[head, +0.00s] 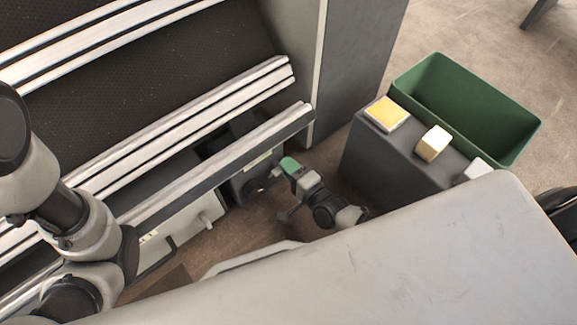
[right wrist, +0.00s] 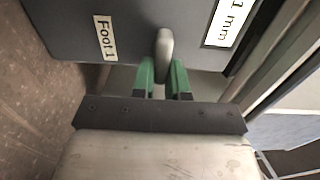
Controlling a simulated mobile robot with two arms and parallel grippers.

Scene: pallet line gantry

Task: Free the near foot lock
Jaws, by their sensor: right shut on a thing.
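The near foot lock shows in the right wrist view as a rounded grey lever (right wrist: 164,48) on the face of a dark grey block (right wrist: 65,22). The block bears a "Foot 1" label (right wrist: 105,38) and a second label, partly cut off, ending in "1 mm" (right wrist: 228,22). My right gripper (right wrist: 163,72) is shut on the lever, with one green finger on each side of it. In the head view my right gripper (head: 277,170) is low beside the dark block (head: 238,186), under the rail end; the lever is mostly hidden there. My left arm is at the left; its gripper is out of view.
Metal rails (head: 215,165) run above the block, close to my right gripper. A grey pedestal (head: 385,155) with yellow and white blocks and a green bin (head: 520,137) stand to the right. A white panel with a short peg (head: 206,220) is left of the block.

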